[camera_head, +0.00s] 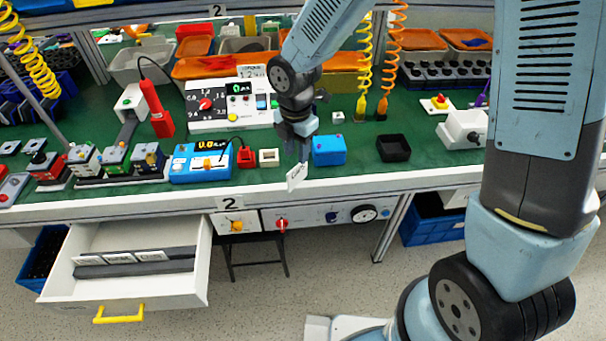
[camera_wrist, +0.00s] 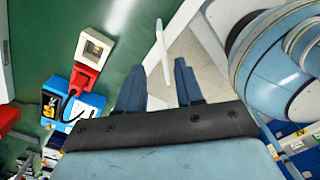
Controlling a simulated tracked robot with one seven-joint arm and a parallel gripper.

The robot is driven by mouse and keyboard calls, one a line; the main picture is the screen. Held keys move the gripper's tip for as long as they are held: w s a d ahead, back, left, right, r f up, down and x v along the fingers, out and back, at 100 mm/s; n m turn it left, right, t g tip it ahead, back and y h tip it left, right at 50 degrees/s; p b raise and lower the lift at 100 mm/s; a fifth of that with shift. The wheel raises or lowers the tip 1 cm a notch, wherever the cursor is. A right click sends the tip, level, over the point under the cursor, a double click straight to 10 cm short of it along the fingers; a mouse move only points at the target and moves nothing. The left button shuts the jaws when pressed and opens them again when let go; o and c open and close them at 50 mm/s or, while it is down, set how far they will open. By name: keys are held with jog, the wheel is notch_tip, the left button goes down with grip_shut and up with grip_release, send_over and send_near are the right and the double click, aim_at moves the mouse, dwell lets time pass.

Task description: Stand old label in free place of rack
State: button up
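A small white label (camera_head: 296,177) is at the tips of my gripper (camera_head: 302,154), tilted, in front of the bench's front edge. In the wrist view the label (camera_wrist: 162,48) shows nearly edge-on between the fingers of my gripper (camera_wrist: 159,72) and sticks out past them. No other support for it shows; the finger contact is unclear. The dark grey rack (camera_head: 92,271) lies in the open white drawer at lower left. Several white labels (camera_head: 119,258) stand in its left and middle part. The right end of the rack (camera_head: 181,253) looks free.
The drawer (camera_head: 150,291) has a yellow handle (camera_head: 119,314) and stands left of and below my gripper. On the bench near my gripper are a blue box (camera_head: 329,151), a black tray (camera_head: 393,148) and a blue meter (camera_head: 203,163).

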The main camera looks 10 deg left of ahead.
aim_at(297, 166)
jog(key=shift+s+d+f, duration=0.1)
jog(key=shift+s+f, duration=0.05)
jog(key=shift+f, duration=2.75)
jog(key=shift+c, duration=0.4)
grip_shut()
